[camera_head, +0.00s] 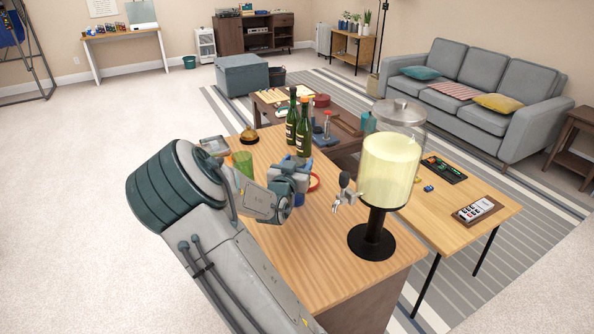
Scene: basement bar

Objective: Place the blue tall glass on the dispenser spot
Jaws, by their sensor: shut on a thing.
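My gripper (297,178) is above the wooden bar counter and is shut on a blue tall glass (298,201). The gripper covers most of the glass; a blue part shows below the fingers. I cannot tell whether its base touches the counter. The drink dispenser (388,170) stands to the right of my gripper, a clear tank of pale yellow liquid on a black stand (372,241). Its tap (340,200) points left toward my gripper. The counter under the tap is bare, and no marked spot shows there.
A green glass (243,165) stands left of my gripper, partly behind my arm. Two dark green bottles (304,135) stand behind the gripper. A red round thing (314,182) lies close to its right. The counter's front right (330,265) is clear.

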